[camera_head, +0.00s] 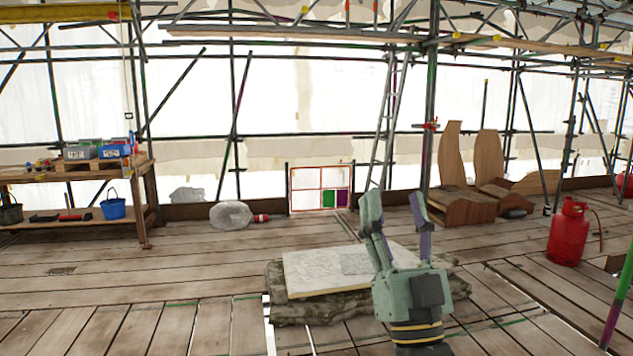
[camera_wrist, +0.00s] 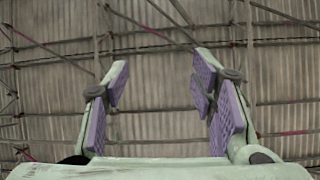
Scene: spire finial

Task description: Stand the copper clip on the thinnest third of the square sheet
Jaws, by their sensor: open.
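My gripper (camera_head: 395,205) stands upright in front of a pale slab, its two fingers spread and empty. The fingers also show in the wrist view (camera_wrist: 162,85), with purple pads apart and nothing between them. A flat grey piece (camera_head: 355,264) lies on the slab, partly behind my gripper; it may be the square sheet, but its thickness cannot be told. I cannot make out a copper clip in either view.
The pale slab (camera_head: 318,282) rests on a rough stone base on the plank floor. A workbench (camera_head: 146,178) with bins stands left. A red-lined panel (camera_head: 306,198) and a ladder stand behind. A red gas cylinder (camera_head: 567,236) stands right. Floor at left front is clear.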

